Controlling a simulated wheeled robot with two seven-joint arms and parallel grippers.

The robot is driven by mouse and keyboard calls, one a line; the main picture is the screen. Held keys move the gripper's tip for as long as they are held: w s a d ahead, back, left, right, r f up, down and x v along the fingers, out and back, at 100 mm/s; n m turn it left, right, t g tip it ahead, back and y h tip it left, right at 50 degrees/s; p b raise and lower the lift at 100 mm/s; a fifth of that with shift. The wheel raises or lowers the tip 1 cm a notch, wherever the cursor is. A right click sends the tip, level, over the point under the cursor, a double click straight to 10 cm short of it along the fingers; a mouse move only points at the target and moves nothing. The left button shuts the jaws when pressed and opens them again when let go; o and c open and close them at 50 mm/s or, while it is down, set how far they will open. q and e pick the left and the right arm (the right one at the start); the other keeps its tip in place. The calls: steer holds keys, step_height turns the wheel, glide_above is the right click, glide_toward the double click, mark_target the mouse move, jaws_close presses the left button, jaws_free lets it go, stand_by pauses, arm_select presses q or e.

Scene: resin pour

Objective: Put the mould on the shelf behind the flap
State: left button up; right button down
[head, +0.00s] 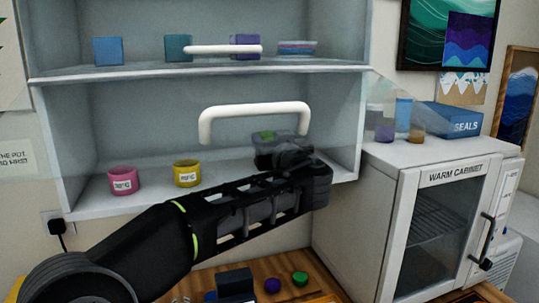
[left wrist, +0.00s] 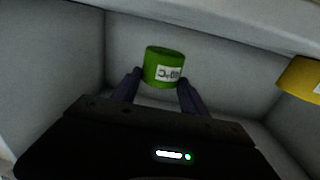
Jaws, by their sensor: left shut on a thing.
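The green round mould (left wrist: 163,67) with a white label is between the two fingers of my left gripper (left wrist: 158,92), which is shut on it. In the head view my left gripper (head: 283,147) reaches into the right part of the lower shelf (head: 100,204), and only a little green of the mould (head: 267,134) shows. I cannot tell if the mould touches the shelf. A white flap handle (head: 255,109) shows in front of the lower compartment; the flap's panel is hard to make out. My right gripper is not in view.
A pink pot (head: 122,180) and a yellow pot (head: 187,173) stand on the lower shelf, left of my gripper. The upper shelf (head: 130,72) holds several containers behind another white handle (head: 223,49). The warm cabinet (head: 405,165) stands at the right.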

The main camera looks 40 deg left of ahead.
arm_select(q)
step_height(320, 180, down, 3)
steer(key=shift+r, duration=0.2)
steer(key=shift+a+f+p, duration=0.1)
steer(key=shift+f+p, duration=0.05)
steer(key=shift+p, duration=0.45)
steer(key=shift+f, duration=0.2)
steer(key=shift+w+a+f, duration=0.15)
steer(key=shift+f, duration=0.1)
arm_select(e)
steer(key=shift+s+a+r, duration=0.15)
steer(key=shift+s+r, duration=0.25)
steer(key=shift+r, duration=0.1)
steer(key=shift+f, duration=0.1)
arm_select(q)
steer(key=shift+f+b, duration=0.15)
steer(key=shift+b, duration=0.2)
steer(key=o, duration=1.6)
steer(key=shift+c, duration=0.2)
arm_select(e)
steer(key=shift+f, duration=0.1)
